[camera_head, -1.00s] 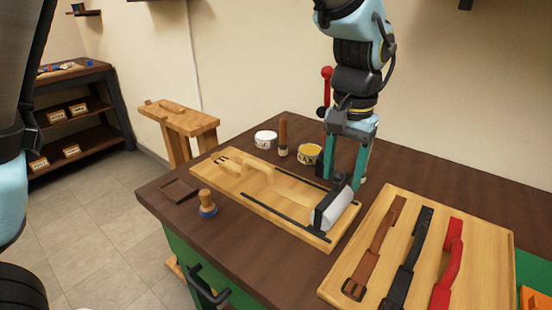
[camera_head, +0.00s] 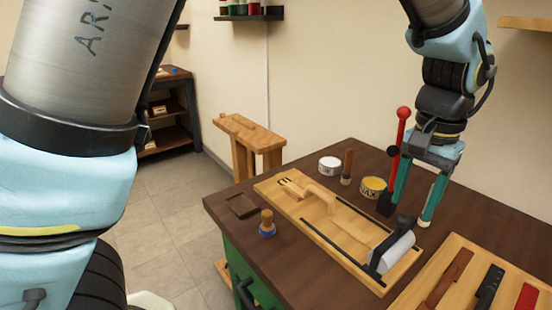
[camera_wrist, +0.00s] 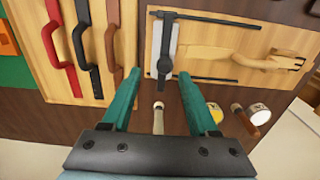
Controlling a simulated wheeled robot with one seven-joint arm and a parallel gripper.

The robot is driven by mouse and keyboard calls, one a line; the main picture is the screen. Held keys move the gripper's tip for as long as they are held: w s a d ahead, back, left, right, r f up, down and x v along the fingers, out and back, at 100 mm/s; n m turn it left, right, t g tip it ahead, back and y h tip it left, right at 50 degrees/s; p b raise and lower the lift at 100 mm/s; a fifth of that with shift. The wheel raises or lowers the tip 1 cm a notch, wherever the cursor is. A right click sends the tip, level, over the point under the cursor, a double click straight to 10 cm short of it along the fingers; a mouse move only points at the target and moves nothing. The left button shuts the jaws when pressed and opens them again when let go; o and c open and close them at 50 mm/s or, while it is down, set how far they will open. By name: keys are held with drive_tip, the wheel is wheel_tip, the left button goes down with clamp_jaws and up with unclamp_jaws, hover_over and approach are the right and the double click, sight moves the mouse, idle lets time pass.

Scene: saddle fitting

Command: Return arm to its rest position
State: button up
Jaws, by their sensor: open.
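My gripper (camera_head: 408,212) hangs over the far right of the dark workbench (camera_head: 300,258), its two teal fingers spread apart with nothing held between them. The fingers also show spread in the wrist view (camera_wrist: 157,78). Near the fingertips, a white block with a black clamp (camera_head: 396,252) sits on the right end of the wooden fixture board (camera_head: 290,205). A red-knobbed lever (camera_head: 403,114) stands upright just left of the fingers. The wrist view shows a pale rod (camera_wrist: 158,120) between the fingers; I cannot tell its full shape.
A yellow tin (camera_head: 373,187), a white tin (camera_head: 330,164) and a brown handle (camera_head: 347,166) stand behind the fixture. A board with straps (camera_head: 450,262) lies at right. A wooden stand (camera_head: 245,140) is beyond the bench. Air above the fixture looks clear.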

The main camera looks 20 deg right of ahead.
drive_tip(key=w+a+f+n, duration=0.1)
drive_tip(key=w+a+n, duration=0.5)
drive_tip(key=w+a, duration=1.45)
drive_tip(key=w+a+f+n, duration=0.1)
drive_tip(key=a+n, duration=0.3)
drive_tip(key=a, duration=0.8)
drive_tip(key=w+a+f+n+t, duration=0.1)
drive_tip(key=w+a+n, duration=0.1)
drive_tip(key=a, duration=1.1)
drive_tip(key=shift+w+f+n+t, duration=0.3)
drive_tip(key=shift+n, duration=0.6)
